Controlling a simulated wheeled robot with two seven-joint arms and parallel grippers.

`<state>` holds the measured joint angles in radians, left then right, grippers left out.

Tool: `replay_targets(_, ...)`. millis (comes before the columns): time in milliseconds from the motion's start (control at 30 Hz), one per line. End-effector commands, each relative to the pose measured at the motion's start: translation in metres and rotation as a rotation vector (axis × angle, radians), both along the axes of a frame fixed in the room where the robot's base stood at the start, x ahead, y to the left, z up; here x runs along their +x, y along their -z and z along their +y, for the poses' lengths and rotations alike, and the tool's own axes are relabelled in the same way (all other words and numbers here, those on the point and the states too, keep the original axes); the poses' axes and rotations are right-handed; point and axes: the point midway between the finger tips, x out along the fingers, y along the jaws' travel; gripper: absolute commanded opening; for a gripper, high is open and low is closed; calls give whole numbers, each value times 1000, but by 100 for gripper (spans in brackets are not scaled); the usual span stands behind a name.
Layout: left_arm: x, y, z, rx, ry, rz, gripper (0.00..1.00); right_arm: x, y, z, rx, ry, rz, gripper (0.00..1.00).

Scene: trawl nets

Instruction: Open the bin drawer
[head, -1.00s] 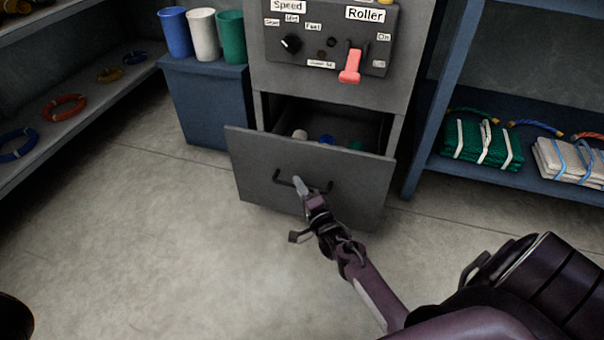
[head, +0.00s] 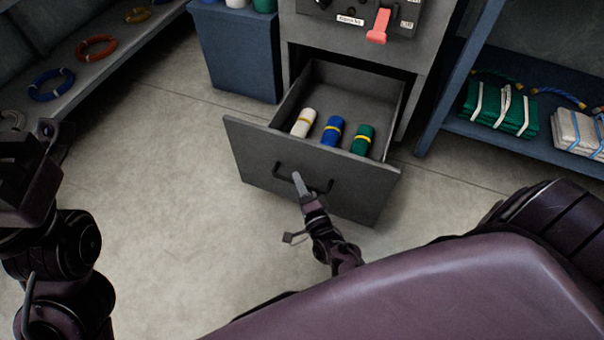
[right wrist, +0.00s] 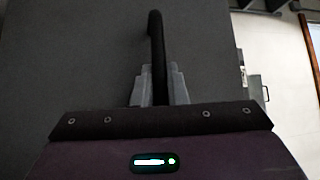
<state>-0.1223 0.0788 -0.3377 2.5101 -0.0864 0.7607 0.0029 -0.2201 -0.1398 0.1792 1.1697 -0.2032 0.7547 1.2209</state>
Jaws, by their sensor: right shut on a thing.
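The grey bin drawer (head: 250,160) stands well out from the cabinet in the head view. White, blue and green rolls with yellow bands lie inside it. Its dark bar handle (head: 318,190) is on the front panel. In the right wrist view the fingers (right wrist: 158,88) are shut on the dark handle bar (right wrist: 155,45), with the grey drawer front (right wrist: 90,50) behind. My left arm shows at the left edge of the head view; its fingertips cannot be made out.
The cabinet (head: 360,55) above carries a panel with a red lever (head: 379,27). A blue stand (head: 238,55) is left of the drawer. A shelf at right holds a green net bundle (head: 500,108) and a white one (head: 578,132). Floor left of the drawer is clear.

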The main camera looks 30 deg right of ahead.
Motion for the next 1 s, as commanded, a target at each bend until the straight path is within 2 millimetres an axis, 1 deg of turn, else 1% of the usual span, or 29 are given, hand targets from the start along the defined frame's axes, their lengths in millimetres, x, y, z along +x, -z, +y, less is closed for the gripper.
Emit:
replay_targets(333,0,1,0,-1,0,1,36,0,0,1,0,0,0,0)
replay_targets(367,0,0,0,-1,0,1,36,0,0,1,0,0,0,15)
replay_targets(500,0,0,0,-1,0,1,36,0,0,1,0,0,0,34)
replay_targets(833,1,-1,0,1,-2,6,36,0,-3,1,0,0,0,34)
replay_targets(933,2,-4,1,0,-1,18,36,0,-11,0,0,0,-1,34)
replay_targets(1000,3,-6,1,-1,0,36,36,0,-21,1,0,0,-1,34)
